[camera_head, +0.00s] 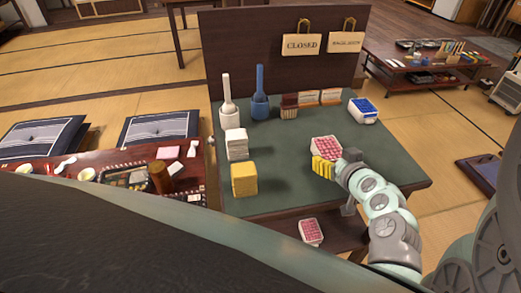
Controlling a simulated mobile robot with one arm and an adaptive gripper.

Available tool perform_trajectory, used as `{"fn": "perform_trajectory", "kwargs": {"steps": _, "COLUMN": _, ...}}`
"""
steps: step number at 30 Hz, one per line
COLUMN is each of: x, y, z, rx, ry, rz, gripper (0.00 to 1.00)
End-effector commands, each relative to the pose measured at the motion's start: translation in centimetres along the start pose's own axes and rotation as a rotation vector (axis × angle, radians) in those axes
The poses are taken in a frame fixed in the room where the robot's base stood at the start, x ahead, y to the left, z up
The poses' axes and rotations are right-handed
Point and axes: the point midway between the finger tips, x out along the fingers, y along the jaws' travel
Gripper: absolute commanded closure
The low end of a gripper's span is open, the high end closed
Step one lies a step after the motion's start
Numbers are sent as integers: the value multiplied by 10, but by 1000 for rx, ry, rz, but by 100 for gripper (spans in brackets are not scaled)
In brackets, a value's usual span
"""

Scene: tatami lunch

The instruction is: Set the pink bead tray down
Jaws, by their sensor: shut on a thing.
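A white tray of pink beads (326,149) is over the green table top (285,196), right of its middle. My gripper (343,160) is shut on it at its right side, with my arm reaching in from the lower right. The fingertips are small and partly hidden. I cannot tell whether the tray touches the table or hangs just above it. A second tray of pink beads (311,232) sits lower down, on the brown shelf below the table top's front edge.
A yellow row of blocks (322,168) stands close in front of the tray.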

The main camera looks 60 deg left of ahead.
Motion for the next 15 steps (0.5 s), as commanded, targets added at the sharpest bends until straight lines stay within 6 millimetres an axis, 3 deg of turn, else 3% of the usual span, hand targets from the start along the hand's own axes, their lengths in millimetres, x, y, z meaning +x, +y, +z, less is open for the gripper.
{"fn": "perform_trajectory", "kwargs": {"steps": 11, "x": 2, "y": -2, "z": 2, "rx": -3, "ry": 4, "rz": -3, "gripper": 71}}
{"fn": "perform_trajectory", "kwargs": {"steps": 12, "x": 1, "y": -2, "z": 1, "rx": -3, "ry": 3, "rz": -3, "gripper": 25}}
{"fn": "perform_trajectory", "kwargs": {"steps": 15, "x": 1, "y": -2, "z": 1, "rx": -3, "ry": 3, "rz": -2, "gripper": 15}}
